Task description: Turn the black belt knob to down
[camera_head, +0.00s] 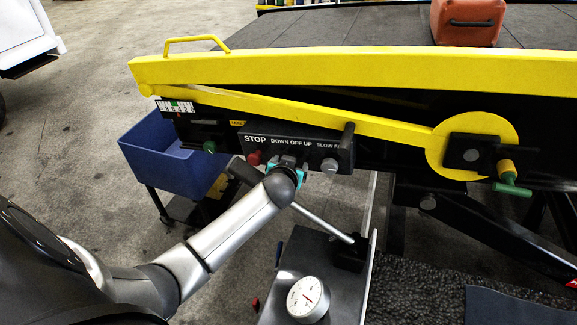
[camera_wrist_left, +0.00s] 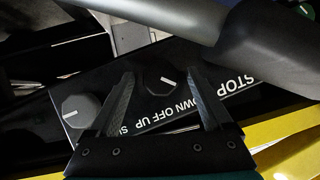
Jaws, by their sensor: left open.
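The black belt knob (camera_wrist_left: 161,83) shows in the left wrist view on a black control panel, above the upside-down words DOWN OFF UP. A short white mark on it slants down to the right; I cannot tell surely which word it points at. My left gripper (camera_wrist_left: 160,72) is open, with one finger on each side of the knob in that view. I cannot tell whether the fingers touch it. In the head view my left gripper (camera_head: 287,164) is at the panel (camera_head: 315,137), below DOWN OFF UP, and mostly hides the knob. My right gripper is not in view.
A red STOP button (camera_head: 255,158) is left of my gripper, and a grey speed knob (camera_head: 329,165) is right. A yellow lever (camera_head: 330,115) runs above the panel to a yellow disc. A rod with a dark grip passes below. A blue bin (camera_head: 165,160) stands left.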

